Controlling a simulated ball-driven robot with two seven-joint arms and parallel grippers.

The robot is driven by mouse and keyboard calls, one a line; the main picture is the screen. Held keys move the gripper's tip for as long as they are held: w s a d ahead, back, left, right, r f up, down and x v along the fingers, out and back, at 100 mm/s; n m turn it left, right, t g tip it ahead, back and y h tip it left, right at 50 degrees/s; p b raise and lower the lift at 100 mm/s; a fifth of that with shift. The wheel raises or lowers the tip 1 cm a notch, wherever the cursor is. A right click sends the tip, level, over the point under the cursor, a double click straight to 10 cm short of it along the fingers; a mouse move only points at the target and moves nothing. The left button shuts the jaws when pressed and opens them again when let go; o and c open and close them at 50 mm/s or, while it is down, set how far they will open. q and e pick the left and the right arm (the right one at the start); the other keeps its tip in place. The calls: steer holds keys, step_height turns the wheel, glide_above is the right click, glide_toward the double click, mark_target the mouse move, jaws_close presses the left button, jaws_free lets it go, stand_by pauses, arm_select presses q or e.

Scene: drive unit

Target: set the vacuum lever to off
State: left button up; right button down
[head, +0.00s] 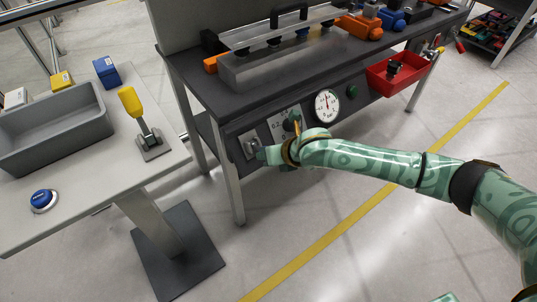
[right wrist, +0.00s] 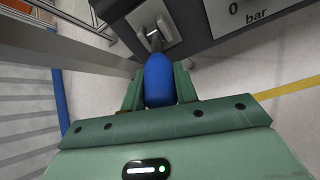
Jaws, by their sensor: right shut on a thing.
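The lever with a blue handle (right wrist: 158,82) shows in the right wrist view, its metal stem joining a light plate (right wrist: 150,32) on the bench's front panel. In the head view that plate (head: 249,142) sits at the panel's left end. My right gripper (head: 262,154) is there, hiding most of the lever. In the right wrist view its two green fingers are shut on the blue handle, one on each side. The handle points from the plate back toward my gripper. No off marking is readable. My left gripper is not in view.
A round gauge (head: 327,105) and a red bin (head: 398,72) are on the bench front to the right. A bench leg (head: 226,175) stands close to my right gripper. A side table (head: 95,185) at left holds a yellow-handled lever (head: 131,102) and a blue button (head: 42,199).

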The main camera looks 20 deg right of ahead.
steer(key=shift+s+f+t, duration=0.25)
steer(key=shift+f+t, duration=0.15)
steer(key=shift+f, duration=0.3)
arm_select(q)
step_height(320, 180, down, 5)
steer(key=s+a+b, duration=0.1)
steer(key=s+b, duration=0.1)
steer(key=b, duration=0.4)
arm_select(e)
steer(key=f+t, duration=0.1)
steer(key=f+t+y, duration=0.1)
steer(key=t, duration=0.1)
steer(key=f+t+y, duration=0.1)
steer(key=shift+s+d, duration=0.15)
steer(key=shift+s, duration=0.1)
steer(key=c, duration=1.1)
jaws_free()
arm_select(q)
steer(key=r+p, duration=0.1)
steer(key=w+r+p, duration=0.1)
steer(key=p, duration=0.1)
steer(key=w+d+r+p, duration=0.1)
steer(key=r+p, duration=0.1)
arm_select(e)
steer(key=v, duration=1.6)
steer(key=shift+s+d+f, duration=0.15)
steer(key=shift+f, duration=0.05)
